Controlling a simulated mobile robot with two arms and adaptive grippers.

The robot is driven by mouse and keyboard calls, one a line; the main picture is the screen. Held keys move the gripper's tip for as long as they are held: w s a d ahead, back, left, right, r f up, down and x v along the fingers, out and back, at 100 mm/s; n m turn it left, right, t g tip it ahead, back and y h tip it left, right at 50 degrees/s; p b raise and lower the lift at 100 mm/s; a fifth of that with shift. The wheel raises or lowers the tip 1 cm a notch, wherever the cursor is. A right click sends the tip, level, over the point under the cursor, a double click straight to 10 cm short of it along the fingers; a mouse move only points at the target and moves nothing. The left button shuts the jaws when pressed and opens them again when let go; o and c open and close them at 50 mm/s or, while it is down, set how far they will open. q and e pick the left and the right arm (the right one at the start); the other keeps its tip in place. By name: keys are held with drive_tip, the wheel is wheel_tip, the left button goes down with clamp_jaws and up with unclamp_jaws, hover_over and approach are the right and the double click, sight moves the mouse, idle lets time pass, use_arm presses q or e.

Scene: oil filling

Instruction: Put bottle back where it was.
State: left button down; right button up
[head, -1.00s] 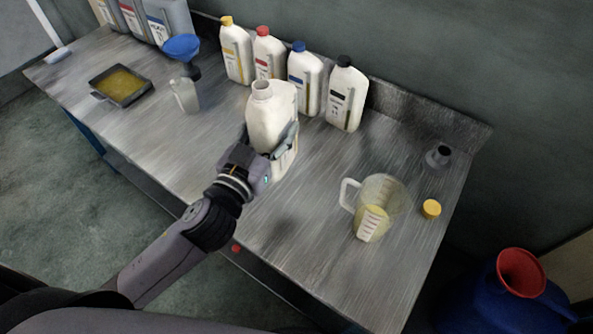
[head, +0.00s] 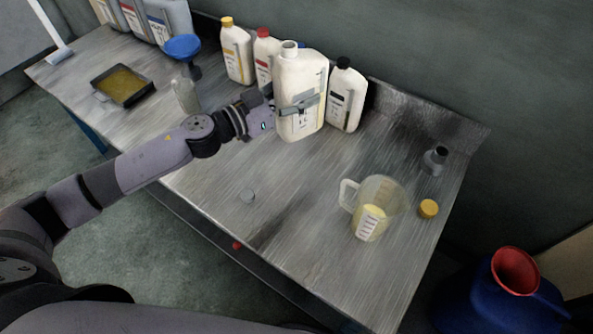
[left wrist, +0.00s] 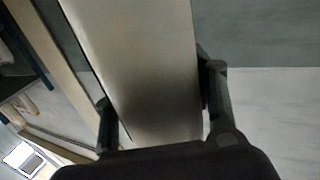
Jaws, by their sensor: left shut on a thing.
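A white bottle without a cap (head: 301,82) is held upright by my left gripper (head: 296,106), which is shut around its middle. The bottle is in front of the back row and hides most of the blue-capped one. I cannot tell whether its base touches the table. In the left wrist view the bottle (left wrist: 140,70) fills the space between the fingers (left wrist: 160,115). My right gripper is not in view.
On the metal table (head: 300,225) stand yellow-capped (head: 236,52), red-capped (head: 264,50) and black-capped (head: 346,97) bottles at the back. A measuring jug (head: 377,205) with yellow liquid, a yellow cap (head: 428,209) and a grey spout (head: 436,160) are right. A tray (head: 121,84) is left.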

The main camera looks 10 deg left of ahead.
use_arm(q)
drive_tip(key=shift+w+a+r, duration=0.2)
drive_tip(key=shift+w+a, duration=0.05)
wheel_tip(320, 180, down, 20)
drive_tip(key=b, duration=0.4)
drive_tip(key=shift+w+a+b, duration=0.15)
drive_tip(key=shift+b, duration=0.15)
drive_tip(key=shift+f, duration=0.1)
drive_tip(key=c, duration=0.7)
unclamp_jaws()
drive_tip(key=shift+f, duration=0.1)
